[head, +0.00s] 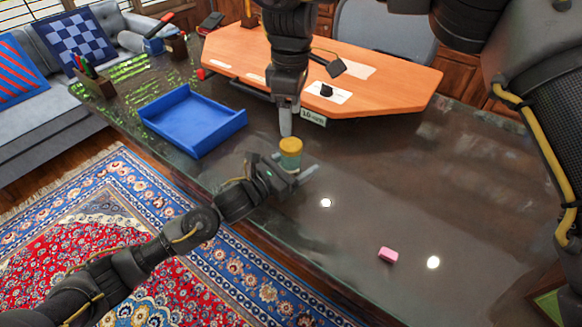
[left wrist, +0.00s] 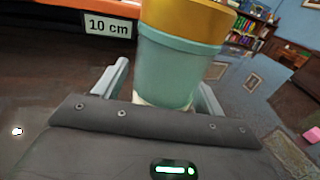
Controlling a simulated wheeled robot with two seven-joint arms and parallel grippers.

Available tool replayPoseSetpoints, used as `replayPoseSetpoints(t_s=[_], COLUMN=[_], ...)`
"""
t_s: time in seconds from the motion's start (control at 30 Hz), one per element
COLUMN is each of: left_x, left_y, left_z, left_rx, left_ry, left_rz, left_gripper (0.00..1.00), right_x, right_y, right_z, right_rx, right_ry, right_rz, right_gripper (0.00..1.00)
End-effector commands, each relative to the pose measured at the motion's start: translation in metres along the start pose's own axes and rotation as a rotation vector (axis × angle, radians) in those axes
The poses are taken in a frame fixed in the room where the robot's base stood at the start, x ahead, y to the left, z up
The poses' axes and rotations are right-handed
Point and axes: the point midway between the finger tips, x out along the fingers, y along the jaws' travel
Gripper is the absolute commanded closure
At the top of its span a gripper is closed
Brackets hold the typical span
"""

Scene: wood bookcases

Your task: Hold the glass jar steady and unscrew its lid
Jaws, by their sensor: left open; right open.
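The glass jar (head: 290,161) stands upright on the dark table, with a greenish body and a yellow-orange lid (head: 291,145). In the left wrist view the jar body (left wrist: 166,68) is teal and the lid (left wrist: 190,18) is on top of it. My left gripper (head: 293,178) is open at the jar, low down; in the left wrist view its fingers (left wrist: 160,92) lie on either side of the jar. My right gripper (head: 286,122) points down just above and behind the lid, apart from it. Its jaw gap is hard to see from this angle.
A blue tray (head: 222,122) sits left of the jar. An orange raised board (head: 400,80) with a "10 cm" label (head: 313,117) lies behind it. A pink block (head: 388,255) lies front right. The table right of the jar is mostly clear.

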Motion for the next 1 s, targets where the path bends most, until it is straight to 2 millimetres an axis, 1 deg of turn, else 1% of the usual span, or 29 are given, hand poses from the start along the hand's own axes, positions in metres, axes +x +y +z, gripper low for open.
replayPoseSetpoints(t_s=[0.1,0.63,0.7,0.77,0.87,1.0], left_x=[-0.0001,-0.0003,-0.0003,-0.0003,-0.0003,-0.0004], left_y=[0.0000,0.0002,0.0002,0.0001,0.0002,0.0002], left_z=[0.0000,-0.0001,-0.0001,-0.0001,-0.0002,-0.0002], left_rx=[0.000,0.000,0.000,0.000,0.000,0.000], left_ry=[0.000,0.000,0.000,0.000,0.000,0.001], left_rz=[0.000,0.001,0.001,0.001,0.001,0.001], left_gripper=[0.31,1.00,1.00,1.00,1.00,1.00], right_x=[0.0000,0.0001,0.0016,0.0015,0.0015,0.0010], right_y=[0.0000,0.0000,-0.0012,-0.0013,-0.0015,-0.0014], right_z=[0.0000,0.0000,-0.0010,-0.0012,-0.0013,-0.0012], right_rx=[0.000,0.000,0.004,0.043,0.170,0.413], right_ry=[0.000,0.000,0.003,0.004,0.003,0.002], right_rz=[0.000,0.000,-0.007,-0.008,-0.010,-0.009], right_gripper=[0.35,0.35,0.35,0.35,0.35,0.35])
